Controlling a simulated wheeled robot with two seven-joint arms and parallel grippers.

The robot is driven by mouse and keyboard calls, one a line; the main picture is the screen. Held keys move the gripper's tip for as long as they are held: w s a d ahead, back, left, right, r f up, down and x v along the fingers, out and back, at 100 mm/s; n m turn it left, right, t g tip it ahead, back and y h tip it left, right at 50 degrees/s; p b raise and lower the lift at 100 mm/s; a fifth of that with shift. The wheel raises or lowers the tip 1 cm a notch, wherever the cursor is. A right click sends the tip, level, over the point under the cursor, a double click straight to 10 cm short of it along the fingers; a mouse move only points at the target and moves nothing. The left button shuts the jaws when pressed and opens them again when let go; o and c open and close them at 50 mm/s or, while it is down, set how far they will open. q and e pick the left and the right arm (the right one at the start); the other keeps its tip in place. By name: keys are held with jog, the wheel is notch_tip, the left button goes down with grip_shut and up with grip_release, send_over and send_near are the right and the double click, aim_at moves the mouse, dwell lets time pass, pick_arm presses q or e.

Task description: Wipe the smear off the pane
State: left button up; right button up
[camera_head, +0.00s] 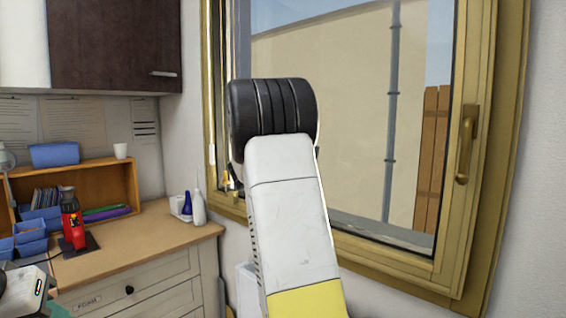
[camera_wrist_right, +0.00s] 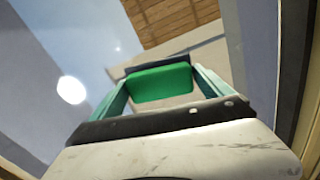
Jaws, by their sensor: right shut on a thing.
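The window pane (camera_head: 350,110) stands in a yellow-brown frame on the right half of the head view. My right arm reaches up in front of it and hides part of the glass. My right gripper (camera_wrist_right: 160,82) is hidden behind that arm in the head view. In the right wrist view its teal fingers are shut on a green block (camera_wrist_right: 158,84) with a dark edge behind it. The glass lies beyond the block; I cannot tell whether they touch. I cannot make out a smear on the visible glass.
The window handle (camera_head: 467,143) sticks out on the right of the frame. A dark cabinet (camera_head: 115,45) hangs above.

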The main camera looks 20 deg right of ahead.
jog(key=w, duration=0.1)
jog(key=w+a, duration=0.1)
jog(key=w, duration=0.2)
jog(key=shift+a, duration=0.35)
jog(key=v, duration=0.6)
dwell(0.5)
jog(key=shift+s, duration=0.1)
jog(key=shift+v, duration=1.5)
